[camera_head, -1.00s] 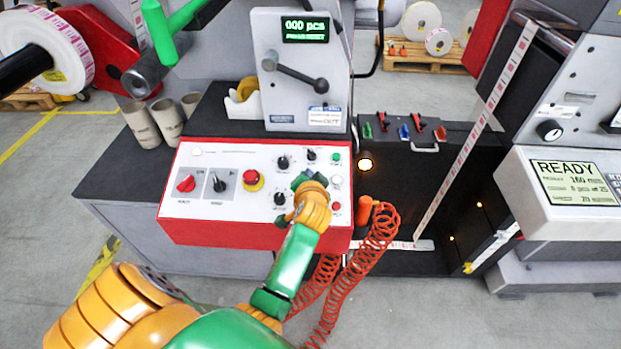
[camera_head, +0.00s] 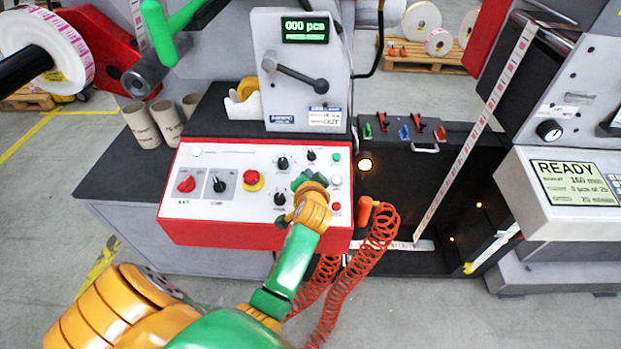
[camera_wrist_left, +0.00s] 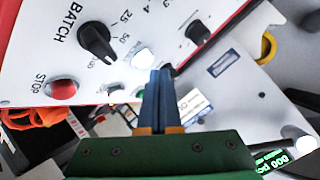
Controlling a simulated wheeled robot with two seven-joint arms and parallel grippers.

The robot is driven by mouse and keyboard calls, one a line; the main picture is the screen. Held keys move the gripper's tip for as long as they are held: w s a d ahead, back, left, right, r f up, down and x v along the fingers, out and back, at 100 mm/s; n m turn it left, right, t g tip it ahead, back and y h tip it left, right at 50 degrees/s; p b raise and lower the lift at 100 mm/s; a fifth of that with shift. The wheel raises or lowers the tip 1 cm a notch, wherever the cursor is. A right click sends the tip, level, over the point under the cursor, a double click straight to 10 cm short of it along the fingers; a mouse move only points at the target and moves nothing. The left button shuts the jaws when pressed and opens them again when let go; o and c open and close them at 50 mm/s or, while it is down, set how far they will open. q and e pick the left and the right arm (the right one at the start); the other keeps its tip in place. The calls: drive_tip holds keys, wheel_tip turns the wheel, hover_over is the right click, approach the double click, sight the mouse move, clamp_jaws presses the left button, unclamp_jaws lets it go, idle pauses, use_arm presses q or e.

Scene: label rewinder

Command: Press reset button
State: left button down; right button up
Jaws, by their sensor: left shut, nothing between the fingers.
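The white button (camera_head: 336,182), which I take for the reset button, sits on the right side of the control panel (camera_head: 200,204), between a green button (camera_head: 336,158) and a red one (camera_head: 337,206). In the left wrist view the white button (camera_wrist_left: 143,57) looks bright and lies just beside my fingertips. My left gripper (camera_head: 305,180) is shut and empty over the panel, just left of the button in the head view. It also shows in the left wrist view (camera_wrist_left: 160,76). I cannot tell whether the tips touch the panel. My right gripper is not in view.
A red mushroom button (camera_head: 253,178) and several black knobs share the panel. The counter display (camera_head: 305,29) above reads 000 pcs. An orange coiled hose (camera_head: 372,250) hangs at the panel's right edge. Cardboard cores (camera_head: 143,124) stand behind the panel at left.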

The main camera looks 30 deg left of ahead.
use_arm(q)
drive_tip(key=shift+f, duration=0.1)
idle(0.4)
drive_tip(key=shift+w+f, duration=0.1)
drive_tip(key=shift+f, duration=0.25)
drive_tip(key=shift+a+f+b, duration=0.1)
drive_tip(key=shift+f+b, duration=0.3)
drive_tip(key=shift+b, duration=0.15)
idle(0.4)
drive_tip(key=shift+r+p, duration=0.8)
drive_tip(key=shift+p, duration=0.25)
drive_tip(key=shift+r, duration=0.1)
drive_tip(key=r+p, duration=0.1)
drive_tip(key=p, duration=0.1)
drive_tip(key=s+r+p, duration=0.1)
drive_tip(key=r, duration=0.1)
drive_tip(key=d+r+p, duration=0.1)
drive_tip(key=p, duration=0.1)
drive_tip(key=shift+s+r+p, duration=0.2)
drive_tip(key=shift+r+p, duration=0.1)
drive_tip(key=shift+r, duration=0.05)
